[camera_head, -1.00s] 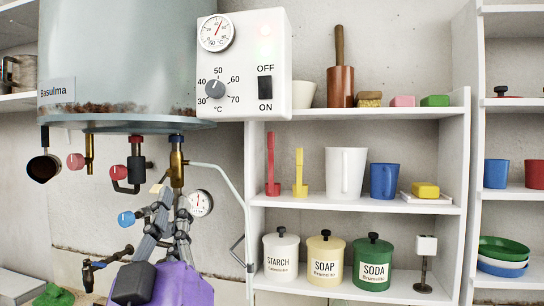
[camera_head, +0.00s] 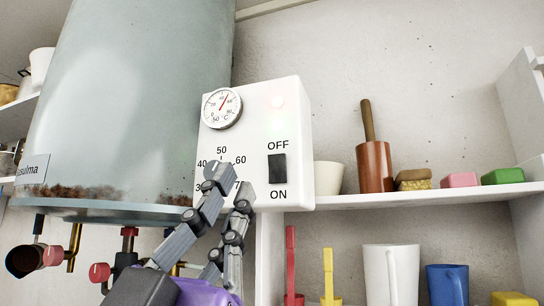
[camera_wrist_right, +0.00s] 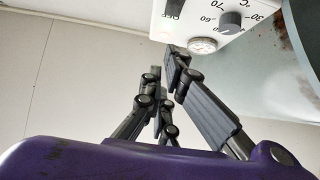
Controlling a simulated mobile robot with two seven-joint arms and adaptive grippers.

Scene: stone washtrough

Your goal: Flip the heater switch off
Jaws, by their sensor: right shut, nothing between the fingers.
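The heater switch (camera_head: 277,168) is a black rocker on the front of the white control box (camera_head: 306,125), between the labels OFF above and ON below. My right gripper (camera_head: 229,186) is shut and empty, in front of the box's lower left, left of the switch. Its fingers cover much of the temperature knob and part of its scale. In the right wrist view, the gripper (camera_wrist_right: 163,76) points up toward the box, with the switch (camera_wrist_right: 176,7) at the top edge, partly cut off. My left gripper is not in view.
The large grey-blue boiler (camera_head: 130,100) stands left of the box, with taps (camera_head: 100,272) below it. A round thermometer (camera_head: 222,108) sits at the box's upper left. White shelves (camera_head: 430,198) with cups and blocks are at the right. The wall above them is clear.

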